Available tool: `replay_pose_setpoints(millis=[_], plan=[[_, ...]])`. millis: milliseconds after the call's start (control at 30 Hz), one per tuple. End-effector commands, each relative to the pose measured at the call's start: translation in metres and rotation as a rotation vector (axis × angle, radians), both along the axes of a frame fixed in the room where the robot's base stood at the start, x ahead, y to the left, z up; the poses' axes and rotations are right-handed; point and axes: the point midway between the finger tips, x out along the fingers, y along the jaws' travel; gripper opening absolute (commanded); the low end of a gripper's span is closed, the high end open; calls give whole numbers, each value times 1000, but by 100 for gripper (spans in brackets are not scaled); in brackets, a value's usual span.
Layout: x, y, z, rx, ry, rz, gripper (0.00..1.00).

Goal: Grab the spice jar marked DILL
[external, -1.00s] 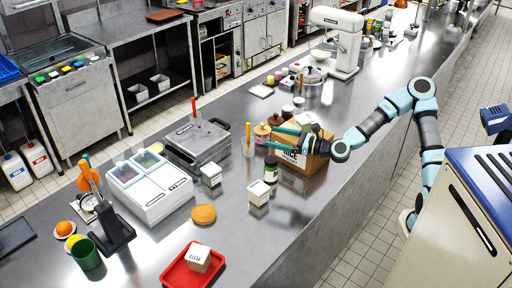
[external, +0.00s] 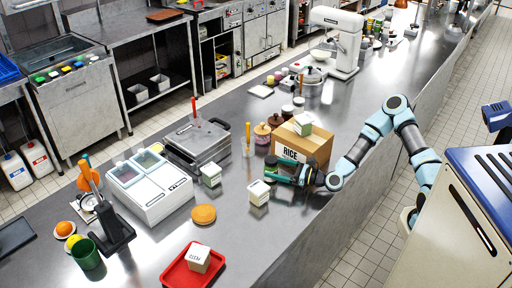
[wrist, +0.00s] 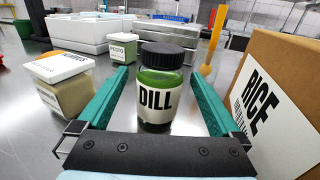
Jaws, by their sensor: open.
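The DILL jar (wrist: 160,88) has a black lid, green contents and a white label. It stands upright on the steel counter, between the two green fingers of my gripper (wrist: 162,100) in the wrist view. The fingers are open, with a gap visible on each side of the jar. In the external view my gripper (external: 282,169) is low over the counter, in front of the RICE box, and the jar (external: 270,161) is mostly hidden by it.
The RICE box (wrist: 285,95) stands close on the right of my gripper. A white-lidded container (wrist: 62,85) is near on the left, and a PESTO container (wrist: 123,47) is behind.

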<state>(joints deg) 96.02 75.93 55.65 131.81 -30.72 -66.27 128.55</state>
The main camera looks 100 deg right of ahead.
Motion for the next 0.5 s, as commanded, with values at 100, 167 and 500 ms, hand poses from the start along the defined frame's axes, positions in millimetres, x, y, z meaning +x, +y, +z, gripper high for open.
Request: replay_pose_setpoints(millis=[100, 167, 500], plan=[[18, -7, 2, -2, 0, 1, 100], [27, -11, 2, -2, 0, 1, 100], [46, -21, -1, 1, 0, 0, 100]])
